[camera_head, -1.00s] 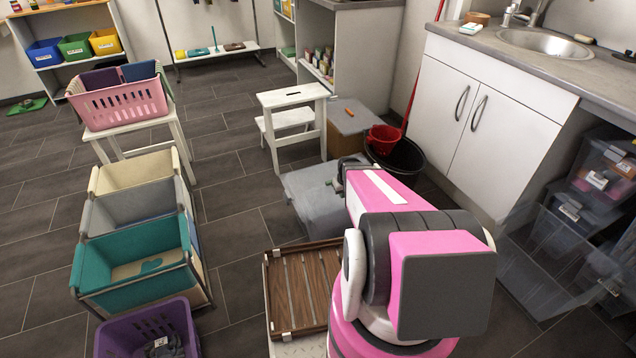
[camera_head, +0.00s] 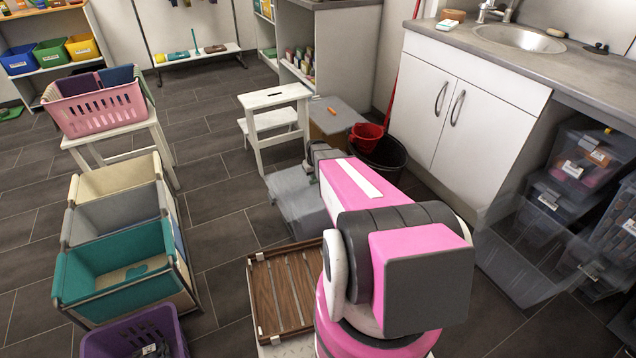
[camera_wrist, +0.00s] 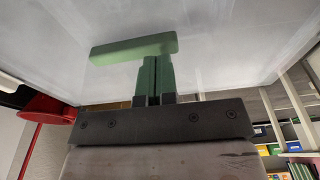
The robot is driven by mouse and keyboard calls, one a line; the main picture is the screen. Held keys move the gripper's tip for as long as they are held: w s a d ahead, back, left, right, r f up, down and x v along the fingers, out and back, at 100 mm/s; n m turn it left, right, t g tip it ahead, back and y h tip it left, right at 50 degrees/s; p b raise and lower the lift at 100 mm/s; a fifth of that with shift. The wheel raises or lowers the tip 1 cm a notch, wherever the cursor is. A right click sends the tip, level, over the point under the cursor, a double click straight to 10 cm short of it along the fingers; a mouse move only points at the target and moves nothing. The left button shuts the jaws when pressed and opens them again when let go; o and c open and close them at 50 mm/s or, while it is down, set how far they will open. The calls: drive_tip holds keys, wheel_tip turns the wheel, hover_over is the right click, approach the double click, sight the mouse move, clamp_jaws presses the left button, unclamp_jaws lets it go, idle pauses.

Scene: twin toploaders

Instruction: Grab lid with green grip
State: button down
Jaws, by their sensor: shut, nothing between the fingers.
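The green grip (camera_wrist: 133,48) is a bar on a pale grey lid (camera_wrist: 220,35) that fills the top of the wrist view. My gripper (camera_wrist: 156,62) is shut and empty, with its fingertips at the lower side of the bar. I cannot tell whether they touch it. In the head view a grey, blurred surface (camera_head: 297,203), probably this lid, shows left of my pink arm. The green grip and my fingers are hidden there.
Behind stands a box with a grey lid and an orange grip (camera_head: 331,111), beside a black bin (camera_head: 385,160) with a red dipper (camera_head: 366,136). A white step stool (camera_head: 272,120) is to the left. A wooden slatted rack (camera_head: 284,290) lies in front. Clear plastic bins (camera_head: 565,200) stand right.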

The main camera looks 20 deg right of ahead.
drive_tip(key=shift+f, duration=0.85)
